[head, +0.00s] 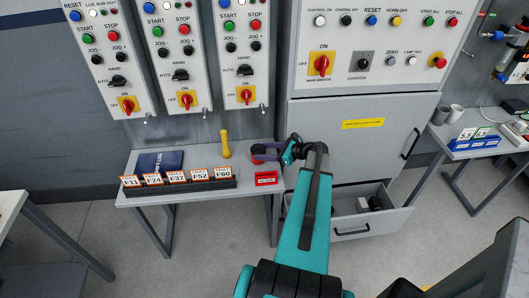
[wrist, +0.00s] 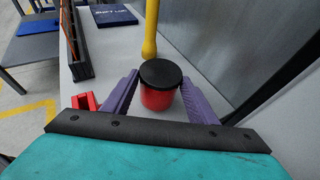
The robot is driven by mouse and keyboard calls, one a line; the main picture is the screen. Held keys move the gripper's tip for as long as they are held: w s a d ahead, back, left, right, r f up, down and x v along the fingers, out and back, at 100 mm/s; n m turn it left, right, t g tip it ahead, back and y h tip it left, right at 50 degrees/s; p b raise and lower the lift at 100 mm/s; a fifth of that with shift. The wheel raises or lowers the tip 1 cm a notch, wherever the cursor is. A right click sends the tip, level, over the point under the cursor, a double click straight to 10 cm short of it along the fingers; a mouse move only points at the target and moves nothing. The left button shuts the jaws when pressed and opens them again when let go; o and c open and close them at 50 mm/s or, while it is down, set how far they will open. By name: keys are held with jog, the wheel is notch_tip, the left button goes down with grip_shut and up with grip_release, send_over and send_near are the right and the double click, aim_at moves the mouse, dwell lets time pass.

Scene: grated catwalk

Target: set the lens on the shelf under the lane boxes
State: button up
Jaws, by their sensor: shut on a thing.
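The lens (wrist: 160,96) is a short red cylinder with a black top, between the purple fingers of my gripper (wrist: 160,100) in the wrist view. My gripper (head: 263,152) is shut on it at the right end of the shelf (head: 207,154), and the lens shows as a small red patch (head: 257,160) in the head view. The lens looks upright and close to the shelf top; I cannot tell whether it touches. The lane boxes (head: 170,52) hang on the wall above the shelf, three side by side with switches and red knobs.
On the shelf are a yellow-handled object (head: 225,145), a dark blue book (head: 160,162), a black rack of tags (head: 180,185) and a small red block (head: 266,178). A grey cabinet (head: 350,140) stands right, its lower drawer (head: 365,222) open. The shelf's middle is partly clear.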

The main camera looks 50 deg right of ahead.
jog(key=shift+f, duration=0.5)
jog(key=shift+f, duration=0.15)
jog(key=o, duration=1)
jog(key=shift+o, duration=0.2)
jog(key=shift+r, duration=0.2)
jog(key=b+v, duration=0.2)
jog(key=v, duration=1)
jog(key=shift+b, duration=0.4)
jog(key=shift+r, duration=0.1)
